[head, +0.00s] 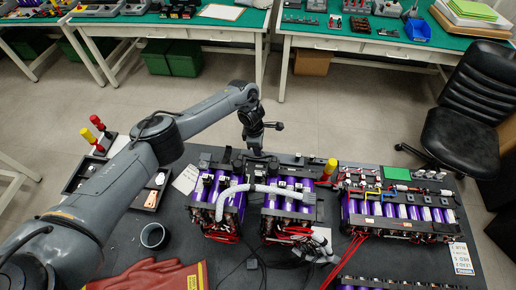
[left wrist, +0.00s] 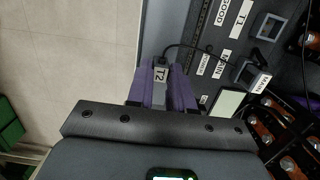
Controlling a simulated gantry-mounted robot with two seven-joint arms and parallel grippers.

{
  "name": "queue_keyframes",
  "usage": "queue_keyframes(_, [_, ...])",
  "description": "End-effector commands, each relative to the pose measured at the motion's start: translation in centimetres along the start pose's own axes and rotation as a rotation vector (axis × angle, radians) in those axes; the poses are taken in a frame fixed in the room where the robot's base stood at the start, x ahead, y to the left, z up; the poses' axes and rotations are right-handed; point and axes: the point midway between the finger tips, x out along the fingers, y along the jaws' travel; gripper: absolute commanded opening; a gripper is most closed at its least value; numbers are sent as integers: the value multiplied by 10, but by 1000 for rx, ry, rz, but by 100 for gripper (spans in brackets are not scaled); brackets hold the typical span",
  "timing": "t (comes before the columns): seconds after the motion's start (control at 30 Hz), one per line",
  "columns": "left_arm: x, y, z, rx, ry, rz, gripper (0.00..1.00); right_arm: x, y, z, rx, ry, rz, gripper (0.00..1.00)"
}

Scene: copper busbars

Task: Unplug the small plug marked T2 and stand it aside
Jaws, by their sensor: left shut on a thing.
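The small plug marked T2 (left wrist: 160,74) shows in the left wrist view, with a white label and a thin dark cable leading off to the right. My left gripper (left wrist: 161,92) is shut on it, with one purple finger on each side. In the head view my left gripper (head: 256,150) is at the back edge of the dark bench, behind the battery modules. The plug is too small to make out there. I cannot tell whether its far end touches anything.
A plug marked MAIN (left wrist: 252,75) and a labelled dark strip (left wrist: 215,45) lie right of the plug in the left wrist view. Purple battery modules (head: 290,203) fill the bench middle. A dark cup (head: 154,236) and red gloves (head: 150,275) are at the left.

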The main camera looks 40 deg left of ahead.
Motion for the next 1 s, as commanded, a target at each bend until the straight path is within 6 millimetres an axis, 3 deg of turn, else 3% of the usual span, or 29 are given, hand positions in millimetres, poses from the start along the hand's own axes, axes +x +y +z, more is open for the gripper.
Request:
queue_keyframes(0.47, [3,1,0,0,0,1,0,3,0,0,-1,12,1,43])
queue_keyframes(0.5, [3,1,0,0,0,1,24,3,0,0,-1,12,1,43])
queue_keyframes(0.67, [4,1,0,0,0,0,49,3,0,0,0,12,0,43])
queue_keyframes(1.0, [3,1,0,0,0,0,51,3,0,0,3,11,-1,43])
